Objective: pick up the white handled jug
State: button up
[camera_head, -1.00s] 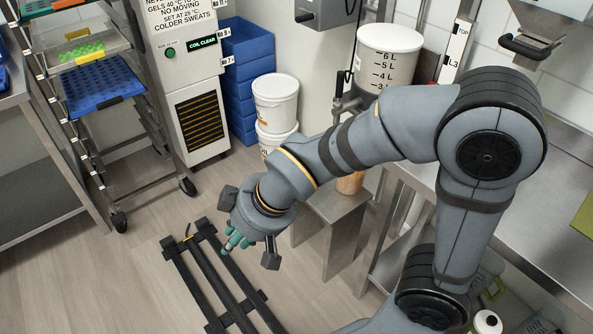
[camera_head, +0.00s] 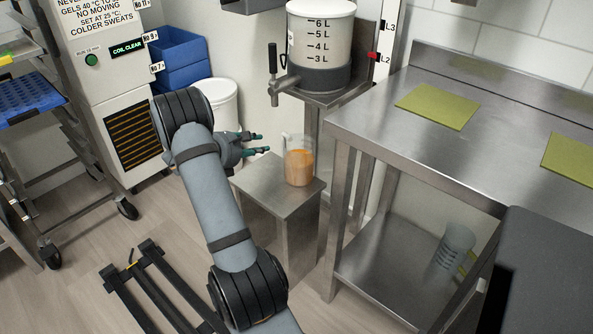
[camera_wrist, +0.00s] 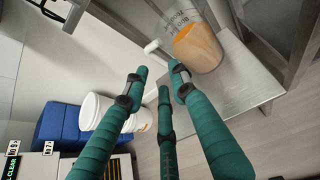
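A clear jug (camera_head: 299,165) with orange liquid stands upright on a small steel stand (camera_head: 246,178), below the large tank. In the wrist view the jug (camera_wrist: 200,50) is at the upper right. A white piece (camera_wrist: 152,46), which looks like its handle, juts from its left side towards my fingers. My gripper (camera_head: 262,143) is left of the jug and points at it, at about the height of its rim, with a gap between. In the wrist view the green fingers of my gripper (camera_wrist: 157,73) are spread, with nothing between them.
The graduated tank (camera_head: 319,50) with its tap (camera_head: 283,88) is above and behind the jug. A steel bench (camera_head: 380,110) with green mats (camera_head: 437,106) is on the right. A translucent vessel (camera_head: 455,245) is on its lower shelf. White buckets (camera_head: 212,100) stand behind my gripper.

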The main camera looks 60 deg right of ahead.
send_near(286, 138)
jog(key=x, duration=0.3)
jog(key=shift+n+h, duration=0.4)
jog(key=b+x, duration=0.1)
jog(key=x, duration=0.4)
jog(key=shift+w+d+f+b, duration=0.15)
jog(key=shift+d+f+b, duration=0.15)
jog(key=shift+b, duration=0.1)
jog(key=c, duration=0.3)
grip_shut()
